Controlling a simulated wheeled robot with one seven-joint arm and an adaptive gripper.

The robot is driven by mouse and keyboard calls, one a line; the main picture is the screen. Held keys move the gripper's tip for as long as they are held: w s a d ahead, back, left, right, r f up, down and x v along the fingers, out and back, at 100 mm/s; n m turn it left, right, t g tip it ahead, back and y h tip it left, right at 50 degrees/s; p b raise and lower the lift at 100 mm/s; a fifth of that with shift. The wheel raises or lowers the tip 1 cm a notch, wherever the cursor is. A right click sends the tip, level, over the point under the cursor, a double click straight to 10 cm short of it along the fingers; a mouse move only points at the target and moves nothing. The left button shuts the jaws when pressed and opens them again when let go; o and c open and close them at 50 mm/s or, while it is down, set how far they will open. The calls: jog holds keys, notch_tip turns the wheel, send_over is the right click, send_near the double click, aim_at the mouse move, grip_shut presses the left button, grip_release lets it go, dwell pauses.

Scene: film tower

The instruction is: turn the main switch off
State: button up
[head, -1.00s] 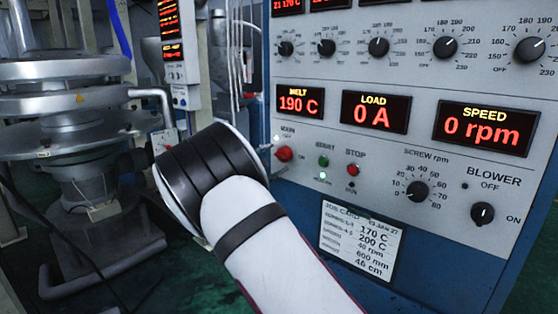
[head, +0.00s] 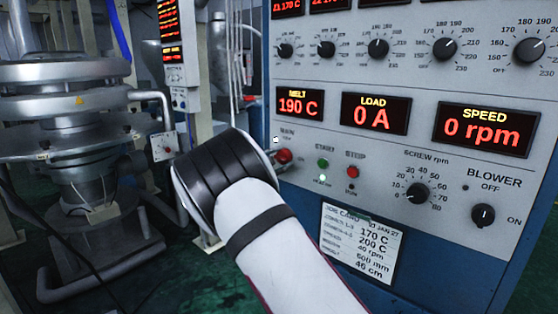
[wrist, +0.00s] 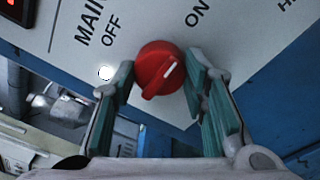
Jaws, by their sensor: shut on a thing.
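The main switch is a round red knob (wrist: 158,68) on the grey panel, with the labels MAIN, OFF and ON above it in the wrist view. Its white pointer line leans up and right, toward the ON side. My gripper (wrist: 160,75) has one finger on each side of the knob and is shut on it. In the head view the red knob (head: 284,155) shows just right of my wrist, which hides the fingers.
A small white lamp (wrist: 105,73) sits left of the knob, close to a finger. Right of the knob are the green start button (head: 323,163) and red stop button (head: 352,172). A metal machine (head: 75,125) stands at the left.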

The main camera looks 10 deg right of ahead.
jog(key=shift+n+p, duration=0.4)
jog(key=n+p, duration=0.2)
jog(key=shift+r+n, duration=0.15)
jog(key=shift+n, duration=0.25)
jog(key=n+p, duration=0.3)
jog(key=n, duration=0.2)
jog(key=shift+g, duration=0.3)
jog(key=n, duration=0.4)
jog(key=shift+w+a+p, duration=0.1)
jog(key=shift+p, duration=0.3)
jog(key=shift+n+g, duration=0.4)
jog(key=shift+n, duration=1.8)
jog(key=o, duration=1.2)
jog(key=shift+c, duration=0.2)
